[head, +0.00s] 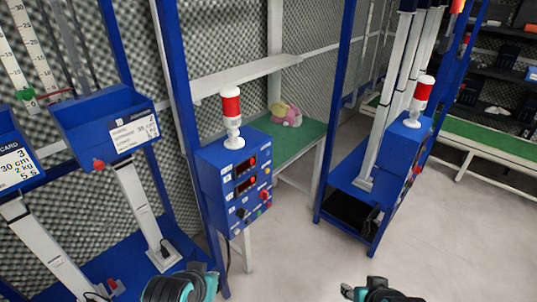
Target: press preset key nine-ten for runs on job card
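A blue control box (237,180) stands in the middle, with two red-lit displays (245,175), small white labels, dark knobs and coloured buttons on its face. The key labels are too small to read, so I cannot pick out the nine-ten key. A white job card (133,132) is on a blue machine head at the left; its print is mostly unreadable. My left gripper (209,282) and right gripper (362,287) show only partly at the bottom edge, both apart from the box.
A red-and-white beacon (231,113) tops the box. A green-topped table (300,135) behind it bears a pink-and-yellow toy (286,114). Blue posts flank the box. A second blue machine (398,155) stands to the right. The grey floor (450,235) at front right is clear.

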